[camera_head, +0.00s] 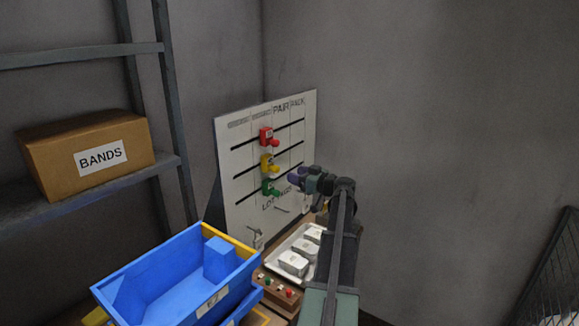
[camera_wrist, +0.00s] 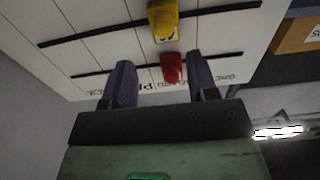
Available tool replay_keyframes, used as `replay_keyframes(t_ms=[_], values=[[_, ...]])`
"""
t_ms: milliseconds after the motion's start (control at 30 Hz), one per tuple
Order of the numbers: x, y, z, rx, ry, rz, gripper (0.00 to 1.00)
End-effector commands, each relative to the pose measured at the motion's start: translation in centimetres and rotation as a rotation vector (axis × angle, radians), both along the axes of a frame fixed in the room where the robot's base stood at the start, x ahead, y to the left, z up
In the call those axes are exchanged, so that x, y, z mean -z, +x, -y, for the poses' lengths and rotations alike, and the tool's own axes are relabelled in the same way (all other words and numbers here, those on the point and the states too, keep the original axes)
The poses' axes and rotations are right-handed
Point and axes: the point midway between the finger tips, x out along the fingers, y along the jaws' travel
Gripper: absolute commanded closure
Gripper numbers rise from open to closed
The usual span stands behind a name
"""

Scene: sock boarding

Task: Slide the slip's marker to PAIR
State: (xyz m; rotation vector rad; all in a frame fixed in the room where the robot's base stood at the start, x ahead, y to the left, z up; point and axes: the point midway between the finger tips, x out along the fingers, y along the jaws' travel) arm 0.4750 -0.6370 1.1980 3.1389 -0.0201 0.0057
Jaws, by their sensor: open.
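A white board (camera_head: 241,137) stands upright against the wall with three dark horizontal slots and column headings; PAIR and PACK are readable at the upper right. A red marker (camera_head: 266,137) sits on the top slot, left of the PAIR column. A yellow marker (camera_head: 269,165) is on the middle slot and a green marker (camera_head: 270,187) on the bottom slot. My gripper (camera_head: 293,178) is open, in front of the board, right of the markers. In the wrist view, turned upside down, the red marker (camera_wrist: 172,67) appears between my spread fingers (camera_wrist: 162,80); contact cannot be told. The yellow marker (camera_wrist: 163,20) shows beyond.
A blue bin (camera_head: 150,262) stands at the front left. A tray (camera_head: 274,257) with several pale packets lies below the board, beside a brown block (camera_head: 271,287) with small coloured buttons. A BANDS carton (camera_head: 60,165) rests on the shelf. Open space lies right of my arm.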

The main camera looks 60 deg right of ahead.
Motion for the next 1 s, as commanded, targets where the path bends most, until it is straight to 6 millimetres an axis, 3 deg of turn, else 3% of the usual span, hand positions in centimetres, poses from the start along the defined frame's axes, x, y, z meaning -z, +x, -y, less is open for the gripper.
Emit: replay_keyframes(t_ms=[167,400,600,867,1000], values=[[0.0,1.7,0.0,0.000,0.002,-0.002,0.47],[0.0,7.4,0.2,0.001,0.002,-0.003,0.47],[0.0,10.5,0.1,0.001,0.003,-0.003,0.47],[0.0,10.9,0.1,0.003,0.003,-0.003,0.47],[0.0,10.9,0.1,0.003,0.003,-0.004,0.63]])
